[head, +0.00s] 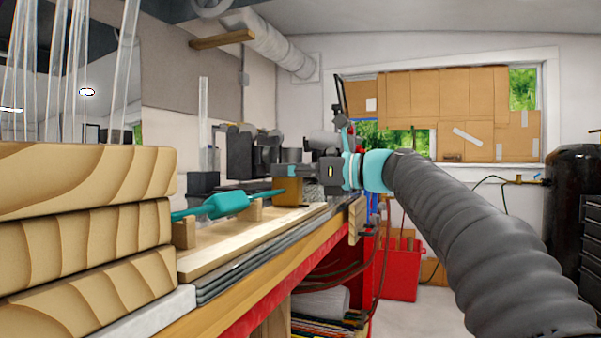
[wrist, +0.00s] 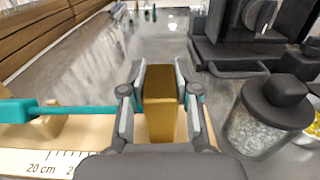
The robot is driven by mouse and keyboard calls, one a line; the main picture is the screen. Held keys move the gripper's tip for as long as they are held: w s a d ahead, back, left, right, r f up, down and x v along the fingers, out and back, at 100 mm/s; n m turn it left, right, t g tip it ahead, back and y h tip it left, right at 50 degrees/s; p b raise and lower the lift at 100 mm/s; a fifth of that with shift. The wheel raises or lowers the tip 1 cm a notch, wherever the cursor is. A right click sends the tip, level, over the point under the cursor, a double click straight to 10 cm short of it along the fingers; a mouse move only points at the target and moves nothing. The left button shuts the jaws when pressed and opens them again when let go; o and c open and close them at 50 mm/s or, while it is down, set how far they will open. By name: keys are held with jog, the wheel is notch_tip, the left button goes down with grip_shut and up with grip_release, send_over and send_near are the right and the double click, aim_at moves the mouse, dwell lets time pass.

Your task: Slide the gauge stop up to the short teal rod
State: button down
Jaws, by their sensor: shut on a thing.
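The gauge stop, a brownish-yellow block (head: 289,194), stands on the pale wooden board (head: 235,243) at the rod's right end. In the wrist view the gauge stop (wrist: 159,118) is upright between both fingers of my gripper (wrist: 160,75), which is shut on it. The teal rod (head: 226,205) has a thick middle and thin ends and lies on wooden supports. In the wrist view its thin end (wrist: 85,110) runs right to my left finger. That finger hides where the rod ends, so I cannot tell whether it touches the block.
Scale marks (wrist: 55,162) run along the board's near edge. A jar with a black lid (wrist: 262,115) stands close right of my gripper, with a dark machine (wrist: 240,45) behind it. Stacked wooden beams (head: 85,230) fill the near left. The grey bench top (wrist: 90,60) beyond the board is largely clear.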

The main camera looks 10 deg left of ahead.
jog(key=c, duration=1.1)
grip_release()
jog(key=shift+a, duration=0.1)
jog(key=shift+s+d, duration=0.1)
jog(key=shift+d, duration=0.4)
jog(key=v, duration=1.1)
jog(key=shift+s, duration=0.1)
